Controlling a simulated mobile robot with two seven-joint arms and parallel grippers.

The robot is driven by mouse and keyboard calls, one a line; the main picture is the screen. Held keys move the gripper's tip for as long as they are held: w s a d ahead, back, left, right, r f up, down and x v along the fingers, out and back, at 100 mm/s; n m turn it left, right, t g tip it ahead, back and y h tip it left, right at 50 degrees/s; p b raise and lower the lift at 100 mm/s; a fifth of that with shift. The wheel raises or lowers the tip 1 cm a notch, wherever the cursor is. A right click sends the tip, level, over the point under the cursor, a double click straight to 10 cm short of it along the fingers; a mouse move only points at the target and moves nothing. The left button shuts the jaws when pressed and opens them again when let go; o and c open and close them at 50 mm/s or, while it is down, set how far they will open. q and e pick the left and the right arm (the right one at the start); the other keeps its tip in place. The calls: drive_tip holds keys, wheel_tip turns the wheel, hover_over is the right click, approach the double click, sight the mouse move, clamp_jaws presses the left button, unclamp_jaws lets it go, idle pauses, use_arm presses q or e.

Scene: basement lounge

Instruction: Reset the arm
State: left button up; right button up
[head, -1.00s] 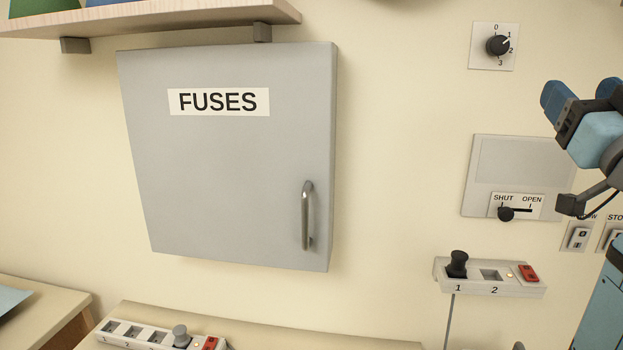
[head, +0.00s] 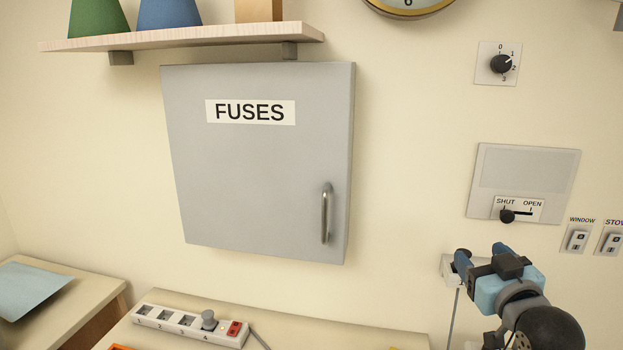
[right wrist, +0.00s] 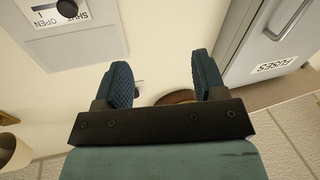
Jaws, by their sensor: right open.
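My left arm and gripper do not show in these frames.
The grey fuse cabinet (head: 265,165) is closed, with a vertical handle (head: 327,212). To its right are a dial (head: 501,63), a vent panel with a SHUT/OPEN slider (head: 507,215) at SHUT, and wall switches (head: 578,239). A power strip (head: 170,321) lies on the counter below.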

wheel_tip(320, 180, down, 14)
drive_tip(key=s+a+g+p, duration=0.1)
drive_tip(key=s+a+g, duration=0.1)
drive_tip(key=a, duration=0.1)
drive_tip(key=s+a+f+g+y+p, duration=0.1)
drive_tip(key=s+a+f+g, duration=0.1)
drive_tip(key=s+f, duration=0.9)
drive_tip(key=s+a+f+g+y+p, duration=0.1)
drive_tip(key=s+a+f, duration=0.4)
drive_tip(key=s+f, duration=0.6)
wheel_tip(320, 180, down, 2)
drive_tip(key=shift+f+n+g+y+p, duration=0.3)
drive_tip(key=shift+g+p, duration=0.35)
drive_tip(key=shift+g, duration=0.55)
drive_tip(key=shift+s+a, duration=0.1)
